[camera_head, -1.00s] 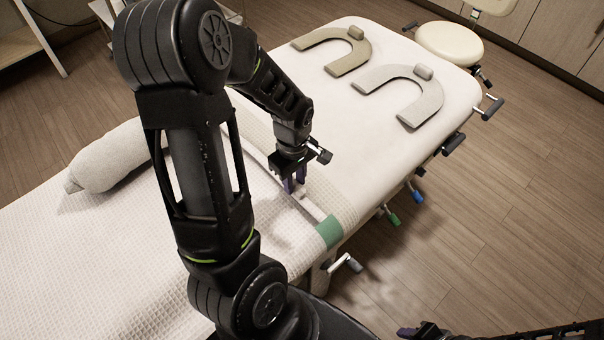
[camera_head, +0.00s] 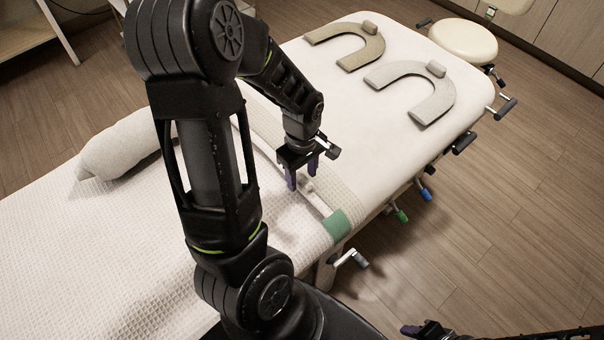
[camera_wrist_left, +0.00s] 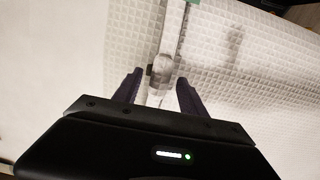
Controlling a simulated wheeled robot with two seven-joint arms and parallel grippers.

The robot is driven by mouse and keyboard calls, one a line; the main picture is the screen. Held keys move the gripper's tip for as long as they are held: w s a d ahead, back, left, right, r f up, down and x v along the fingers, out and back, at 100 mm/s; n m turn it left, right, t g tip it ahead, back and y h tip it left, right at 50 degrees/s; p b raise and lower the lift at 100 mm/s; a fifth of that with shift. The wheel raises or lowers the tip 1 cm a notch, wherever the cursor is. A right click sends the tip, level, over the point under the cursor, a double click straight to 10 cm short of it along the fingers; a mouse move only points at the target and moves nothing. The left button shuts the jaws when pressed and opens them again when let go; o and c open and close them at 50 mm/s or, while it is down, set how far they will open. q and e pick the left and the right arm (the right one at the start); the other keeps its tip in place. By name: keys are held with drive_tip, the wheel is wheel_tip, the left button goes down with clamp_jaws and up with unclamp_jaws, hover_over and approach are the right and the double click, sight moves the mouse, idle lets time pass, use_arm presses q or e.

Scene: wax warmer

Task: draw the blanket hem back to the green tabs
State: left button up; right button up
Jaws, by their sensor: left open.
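The white waffle blanket (camera_head: 60,250) covers the left part of the bed. A pale hem strip (camera_head: 318,204) runs across it, with a small pale knob (camera_head: 309,186) on it. One green tab (camera_head: 336,225) is at the strip's near end, by the bed edge; its edge shows at the top of the left wrist view (camera_wrist_left: 191,2). Any tab on the far side is hidden by my arm. My left gripper (camera_head: 302,177) is open just above the strip. In the left wrist view the knob (camera_wrist_left: 163,68) appears between and beyond the fingers. My right gripper (camera_head: 420,330) is low at the lower right.
A grey bolster (camera_head: 120,150) lies at the bed's left. Two U-shaped cushions, tan (camera_head: 348,50) and light grey (camera_head: 415,95), lie on the bare right part of the bed. Levers (camera_head: 352,259) stick out along the near edge. A round stool (camera_head: 463,42) stands beyond.

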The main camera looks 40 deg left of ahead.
use_arm(q)
wheel_tip(320, 180, up, 8)
drive_tip(key=shift+f, duration=0.15)
drive_tip(key=shift+s+d+f, duration=0.1)
idle(0.9)
